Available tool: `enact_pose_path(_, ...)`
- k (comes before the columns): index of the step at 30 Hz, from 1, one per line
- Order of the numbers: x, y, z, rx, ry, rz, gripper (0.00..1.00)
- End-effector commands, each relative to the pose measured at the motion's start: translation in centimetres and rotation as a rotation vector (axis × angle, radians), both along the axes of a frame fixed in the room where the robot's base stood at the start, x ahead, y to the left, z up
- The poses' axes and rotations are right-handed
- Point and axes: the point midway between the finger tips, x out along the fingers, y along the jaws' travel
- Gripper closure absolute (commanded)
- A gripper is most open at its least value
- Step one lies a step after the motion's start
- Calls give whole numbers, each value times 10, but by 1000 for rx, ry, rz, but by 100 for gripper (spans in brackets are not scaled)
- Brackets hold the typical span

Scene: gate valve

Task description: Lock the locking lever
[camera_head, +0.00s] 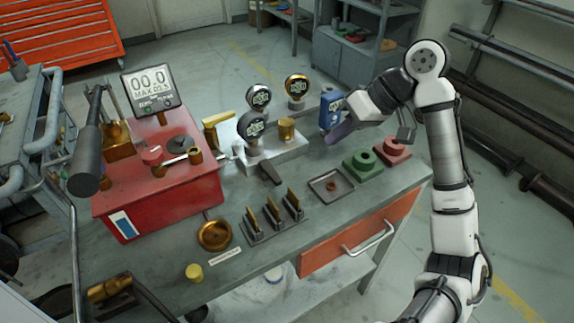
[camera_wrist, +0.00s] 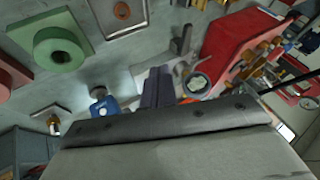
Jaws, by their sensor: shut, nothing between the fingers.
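My gripper (camera_head: 340,132) is above the back right part of the workbench, to the right of the gauge block. In the wrist view its dark fingers (camera_wrist: 158,84) are together with nothing between them. A pale block (camera_head: 275,157) carries round gauges and a brass cylinder (camera_head: 286,128). A short dark lever-like piece (camera_head: 270,173) sticks out at its front and also shows in the wrist view (camera_wrist: 183,42). It is apart from my gripper. I cannot tell for sure whether it is the locking lever. A gauge face (camera_wrist: 197,84) shows just right of my fingers in the wrist view.
A blue object (camera_head: 330,110) stands close beside my fingers. Green (camera_head: 362,165) and red (camera_head: 392,151) blocks, a shallow tray (camera_head: 318,196) and a rack of upright pieces (camera_head: 268,225) lie in front. A red box (camera_head: 200,195) with a display stands left.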

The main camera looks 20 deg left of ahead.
Motion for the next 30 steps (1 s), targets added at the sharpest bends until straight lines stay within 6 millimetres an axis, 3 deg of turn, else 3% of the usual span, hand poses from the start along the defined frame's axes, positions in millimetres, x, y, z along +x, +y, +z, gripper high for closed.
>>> enact_pose_path(10, -3, 11, -13, 2, 0, 4, 100)
enact_pose_path(23, -15, 61, -83, 1, 2, 2, 100)
enact_pose_path(30, -41, 80, -79, 1, -2, 2, 100)
